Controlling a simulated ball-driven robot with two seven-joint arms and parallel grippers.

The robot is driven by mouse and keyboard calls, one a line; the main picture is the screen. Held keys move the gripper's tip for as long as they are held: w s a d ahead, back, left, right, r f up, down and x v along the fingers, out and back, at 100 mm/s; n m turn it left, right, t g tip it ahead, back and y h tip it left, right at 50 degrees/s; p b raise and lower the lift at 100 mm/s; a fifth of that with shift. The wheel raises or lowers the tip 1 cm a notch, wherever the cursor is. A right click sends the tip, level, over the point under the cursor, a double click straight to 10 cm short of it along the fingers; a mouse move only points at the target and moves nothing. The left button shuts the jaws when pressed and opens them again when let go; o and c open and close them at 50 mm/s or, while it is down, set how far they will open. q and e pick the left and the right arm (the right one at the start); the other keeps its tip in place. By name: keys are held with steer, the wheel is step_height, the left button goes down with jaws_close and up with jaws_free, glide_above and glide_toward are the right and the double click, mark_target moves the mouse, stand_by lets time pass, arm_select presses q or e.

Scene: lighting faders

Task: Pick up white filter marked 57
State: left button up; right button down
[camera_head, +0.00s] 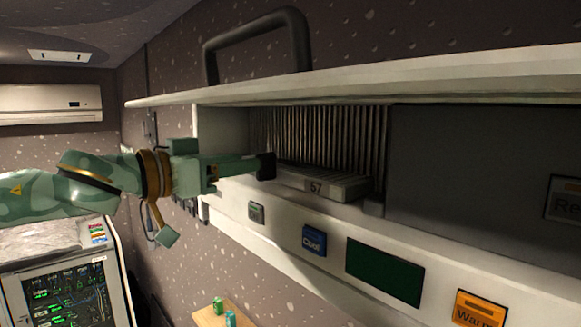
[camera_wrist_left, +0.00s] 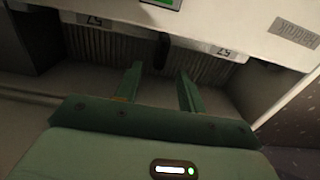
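A white filter marked 57 (camera_head: 338,187) sits in the open shelf slot, its front edge facing out. The left wrist view appears upside down and shows two white fronts marked 57, one at the left (camera_wrist_left: 118,25) and one at the right (camera_wrist_left: 205,47). In the head view the second is not visible, possibly behind my gripper. My left gripper (camera_head: 266,167) is in front of the slot, left of the visible filter. In the wrist view its two fingers (camera_wrist_left: 158,86) are apart with nothing held between them. My right gripper is not in view.
A dark grey panel (camera_head: 465,165) closes the shelf's right part. Below the slot are a blue Cool button (camera_head: 314,240), a dark green display (camera_head: 385,271) and an orange Warm button (camera_head: 480,308). The white shelf top (camera_head: 390,78) overhangs the slot. A dark handle (camera_head: 303,40) rises above it.

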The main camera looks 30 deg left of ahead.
mark_target(263, 158)
arm_select(q)
steer(key=shift+w, duration=0.2)
steer(key=shift+x, duration=2.65)
steer(key=shift+d+p, duration=0.1)
steer(key=shift+p, duration=0.2)
steer(key=shift+s+r, duration=0.1)
jaws_close()
